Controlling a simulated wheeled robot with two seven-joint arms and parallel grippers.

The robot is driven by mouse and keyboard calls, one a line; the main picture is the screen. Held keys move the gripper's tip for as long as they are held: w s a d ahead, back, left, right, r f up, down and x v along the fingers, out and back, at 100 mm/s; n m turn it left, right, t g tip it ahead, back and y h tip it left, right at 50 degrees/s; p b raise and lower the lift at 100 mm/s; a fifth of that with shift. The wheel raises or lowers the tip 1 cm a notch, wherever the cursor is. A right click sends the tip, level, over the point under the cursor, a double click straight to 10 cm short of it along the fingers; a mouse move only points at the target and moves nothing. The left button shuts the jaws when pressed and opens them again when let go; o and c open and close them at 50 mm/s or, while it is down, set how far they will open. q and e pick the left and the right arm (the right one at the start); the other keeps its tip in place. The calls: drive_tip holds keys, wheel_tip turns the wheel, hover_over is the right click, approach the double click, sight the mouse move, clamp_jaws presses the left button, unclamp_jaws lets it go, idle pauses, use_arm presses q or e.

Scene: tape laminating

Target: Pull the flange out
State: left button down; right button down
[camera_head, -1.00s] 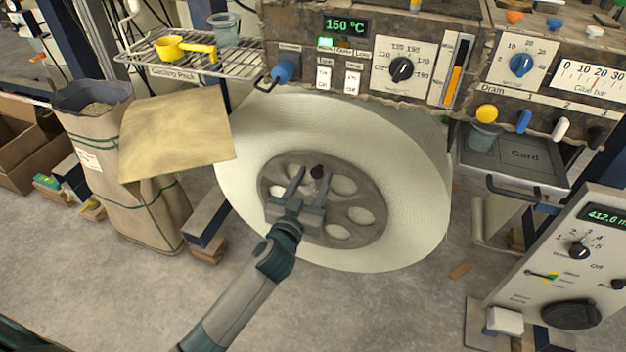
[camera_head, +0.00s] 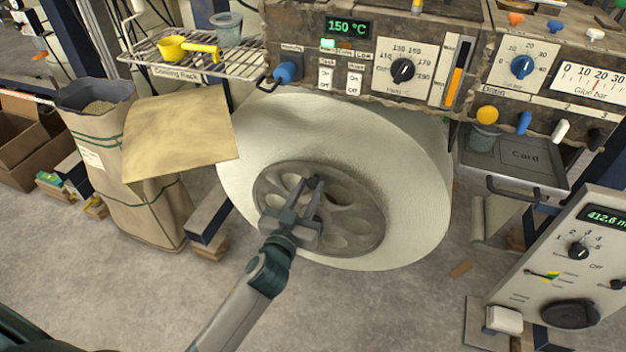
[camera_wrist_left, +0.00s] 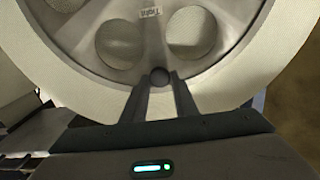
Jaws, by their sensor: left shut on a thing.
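The flange (camera_head: 366,222) is a round grey disc with several large holes, at the centre of a big white roll (camera_head: 415,175) in the head view. The flange (camera_wrist_left: 208,68) fills the upper part of the left wrist view, with a small label near its top. In the left wrist view the round knob (camera_wrist_left: 160,76) sits between my two fingertips. Whether the flange stands clear of the roll's core I cannot tell. My right gripper is out of view.
A control panel (camera_head: 440,50) and a wire cooling rack (camera_head: 150,50) are above the roll. A paper sack (camera_head: 130,200) and a tan sheet (camera_head: 180,135) are at left. A grey box with dials (camera_head: 560,270) stands at right. The floor in front is bare.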

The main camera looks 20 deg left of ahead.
use_arm(q)
drive_tip(key=shift+s, duration=0.4)
drive_tip(key=shift+f, duration=0.15)
drive_tip(key=c, duration=1.8)
unclamp_jaws()
drive_tip(key=o, duration=0.4)
drive_tip(key=shift+s, duration=0.2)
drive_tip(key=shift+c, duration=0.2)
drive_tip(key=s, duration=1.7)
drive_tip(key=shift+s+a, duration=0.2)
drive_tip(key=shift+a, duration=0.15)
